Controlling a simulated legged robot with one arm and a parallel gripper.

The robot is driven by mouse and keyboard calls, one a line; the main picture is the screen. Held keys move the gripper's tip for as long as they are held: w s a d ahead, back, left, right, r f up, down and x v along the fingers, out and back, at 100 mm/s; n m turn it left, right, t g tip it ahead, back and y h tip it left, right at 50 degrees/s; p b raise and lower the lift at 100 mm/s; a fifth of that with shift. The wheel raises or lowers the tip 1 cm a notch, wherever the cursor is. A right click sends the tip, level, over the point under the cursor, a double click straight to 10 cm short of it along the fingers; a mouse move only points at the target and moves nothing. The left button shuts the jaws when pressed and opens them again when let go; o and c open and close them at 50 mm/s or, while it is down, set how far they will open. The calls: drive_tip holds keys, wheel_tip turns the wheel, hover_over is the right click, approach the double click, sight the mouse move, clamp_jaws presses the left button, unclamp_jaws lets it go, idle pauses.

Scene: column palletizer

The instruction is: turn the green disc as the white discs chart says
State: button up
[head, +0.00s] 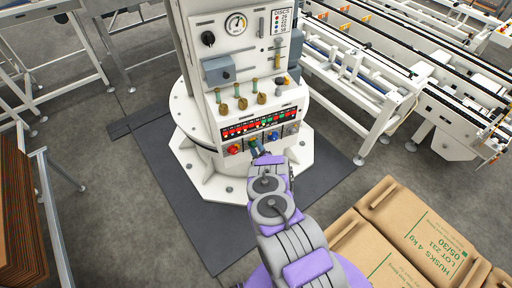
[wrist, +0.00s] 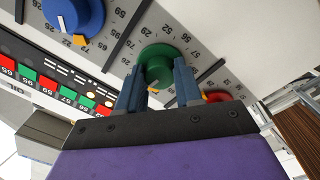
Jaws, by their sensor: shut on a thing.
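The green disc (wrist: 157,64) is a round knob on a white panel with printed numbers around it. It also shows small in the head view (head: 252,142), partly hidden by my gripper (head: 256,155). In the wrist view my gripper (wrist: 158,82) has its two blue-grey fingers on either side of the green disc, shut on it. A bit of orange shows between the fingers, below the disc. The white discs chart (head: 282,22) is at the upper right of the machine's column, with coloured dots and two-digit numbers too small to read surely.
A blue disc (wrist: 74,14) with a white line and orange marker sits beside the green one. A red disc (wrist: 217,96) is partly behind a finger. A row of red and green lit number tiles (head: 258,123) runs above the discs. Cardboard boxes (head: 426,238) stand at lower right.

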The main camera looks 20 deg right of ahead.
drive_tip(key=shift+a+n, duration=0.1)
drive_tip(key=shift+n, duration=0.8)
drive_tip(key=shift+f, duration=0.1)
drive_tip(key=o, duration=1)
drive_tip(key=shift+o, duration=0.2)
drive_tip(key=shift+s, duration=0.1)
drive_tip(key=s+d+b, duration=0.1)
drive_tip(key=s+b, duration=0.1)
drive_tip(key=s, duration=1.5)
drive_tip(key=shift+f, duration=0.3)
